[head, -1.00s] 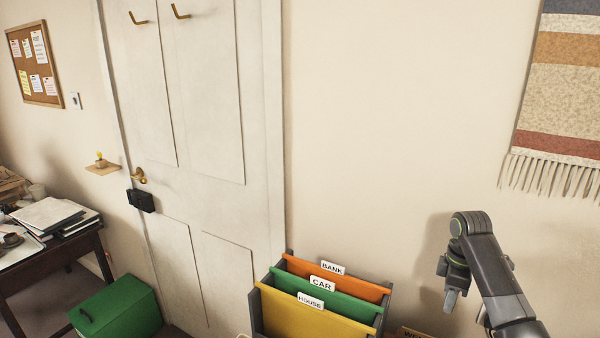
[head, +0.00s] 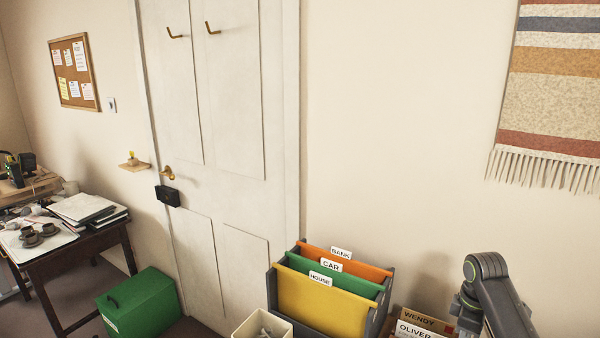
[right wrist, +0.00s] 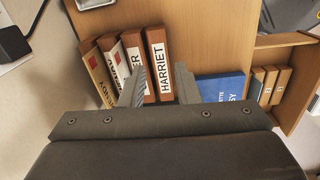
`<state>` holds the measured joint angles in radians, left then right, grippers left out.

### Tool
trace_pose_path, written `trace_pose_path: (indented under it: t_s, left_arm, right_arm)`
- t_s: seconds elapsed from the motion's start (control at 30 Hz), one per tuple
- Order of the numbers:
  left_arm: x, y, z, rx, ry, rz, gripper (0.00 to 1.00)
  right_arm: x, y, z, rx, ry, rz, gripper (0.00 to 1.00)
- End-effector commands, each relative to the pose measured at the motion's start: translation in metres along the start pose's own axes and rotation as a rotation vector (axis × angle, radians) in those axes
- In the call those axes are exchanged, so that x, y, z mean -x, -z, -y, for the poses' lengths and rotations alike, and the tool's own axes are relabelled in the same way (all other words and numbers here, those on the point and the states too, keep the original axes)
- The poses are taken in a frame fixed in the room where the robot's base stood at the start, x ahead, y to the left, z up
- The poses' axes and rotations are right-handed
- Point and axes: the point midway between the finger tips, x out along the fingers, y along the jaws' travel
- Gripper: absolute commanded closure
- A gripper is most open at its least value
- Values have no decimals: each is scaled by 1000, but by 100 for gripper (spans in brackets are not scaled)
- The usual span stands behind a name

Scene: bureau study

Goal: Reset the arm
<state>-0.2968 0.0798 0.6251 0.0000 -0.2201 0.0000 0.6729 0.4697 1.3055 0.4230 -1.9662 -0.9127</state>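My right arm (head: 492,290) comes in at the lower right of the head view, in front of the cream wall. Its gripper end drops toward the bottom edge there and is mostly cut off. In the right wrist view my right gripper (right wrist: 160,84) has its two fingers apart with nothing held between them. Beyond the fingers are the upright binder labelled HARRIET (right wrist: 159,65) and a blue book or box (right wrist: 219,88). I cannot tell how far they are from the fingertips. My left arm and gripper are not in view.
A file rack (head: 274,290) with BANK, CAR and HOUSE folders stands left of my arm. Boxes labelled WENDY (head: 425,320) and OLIVER (head: 415,331) sit close to the arm. A white door (head: 230,200), green box (head: 140,305) and cluttered desk (head: 75,262) are farther left.

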Motion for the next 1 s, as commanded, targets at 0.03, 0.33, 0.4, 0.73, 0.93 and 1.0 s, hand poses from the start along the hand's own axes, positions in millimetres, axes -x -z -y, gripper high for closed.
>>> trace_pose_path:
  t_s: [0.03, 0.33, 0.4, 0.73, 0.93, 1.0]
  left_arm:
    - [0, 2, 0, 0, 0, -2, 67]
    - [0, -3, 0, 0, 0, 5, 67]
    - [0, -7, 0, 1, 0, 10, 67]
    - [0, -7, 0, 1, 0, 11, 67]
    - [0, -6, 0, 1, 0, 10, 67]
    - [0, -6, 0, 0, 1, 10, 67]
  right_arm:
    - [-10, -2, 7, -13, -3, 3, 71]
    - [-70, -22, 65, -143, -53, -1, 71]
    - [-87, -30, 89, -196, -70, -10, 71]
    - [-125, -80, 211, -510, -147, -96, 71]
    - [-116, -110, 270, -708, -188, -153, 71]
    - [-110, -118, 283, -761, -200, -169, 71]
